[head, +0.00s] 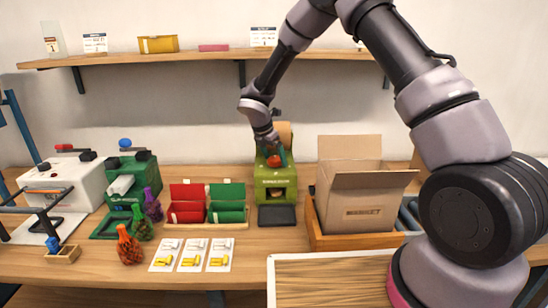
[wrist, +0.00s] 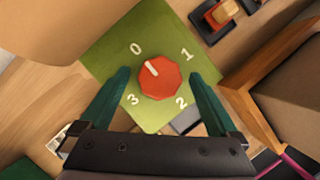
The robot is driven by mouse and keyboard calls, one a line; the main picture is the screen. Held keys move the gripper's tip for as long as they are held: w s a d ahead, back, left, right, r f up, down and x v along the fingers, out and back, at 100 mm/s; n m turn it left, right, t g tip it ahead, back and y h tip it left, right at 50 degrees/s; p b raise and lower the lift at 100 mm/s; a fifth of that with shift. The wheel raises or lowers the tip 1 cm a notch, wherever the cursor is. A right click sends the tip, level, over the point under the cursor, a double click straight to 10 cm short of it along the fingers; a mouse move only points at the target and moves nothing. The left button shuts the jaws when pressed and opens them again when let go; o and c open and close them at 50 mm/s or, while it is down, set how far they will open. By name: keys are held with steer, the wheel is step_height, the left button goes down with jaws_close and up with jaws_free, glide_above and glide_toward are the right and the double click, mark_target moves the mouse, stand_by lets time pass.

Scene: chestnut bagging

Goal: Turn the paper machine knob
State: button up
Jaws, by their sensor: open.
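The paper machine (head: 277,183) is a green box on the table, with a brown paper roll (head: 284,133) behind its top. Its red knob (head: 274,161) is on the top face. In the wrist view the red knob (wrist: 160,80) is ringed by the numbers 0, 1, 2 and 3, and its white mark points at or near the 0. My gripper (wrist: 160,85) is open, with one green finger on each side of the knob. The fingers look apart from it; their height above the panel is hard to tell. In the head view my wrist is above the machine.
An open cardboard box (head: 358,195) stands in a wooden tray right of the machine. Red and green packets (head: 207,203) stand to its left, with bottle-shaped bags (head: 129,246) further left. A shelf (head: 200,57) runs along the wall behind.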

steer(key=shift+c, duration=0.3)
steer(key=c, duration=1.3)
steer(key=shift+m, duration=0.3)
steer(key=m+g, duration=0.1)
steer(key=m, duration=0.2)
steer(key=shift+w+a+m+h, duration=0.1)
steer(key=shift+a+m+h, duration=0.05)
steer(key=shift+m+h, duration=0.25)
steer(key=m+g, duration=0.2)
steer(key=m, duration=0.2)
steer(key=shift+w+m, duration=0.1)
steer(key=shift+m, duration=0.2)
steer(key=m+g, duration=0.1)
steer(key=m, duration=0.3)
steer(key=shift+w+g, duration=0.1)
steer(key=shift+g, duration=0.3)
steer(key=shift+w+m+g+y, duration=0.1)
steer(key=shift+m+g+y, duration=0.2)
steer(key=shift+m, duration=0.85)
steer(key=shift+m+g+y, duration=0.1)
steer(key=shift+m+g, duration=0.3)
steer(key=shift+m, duration=0.75)
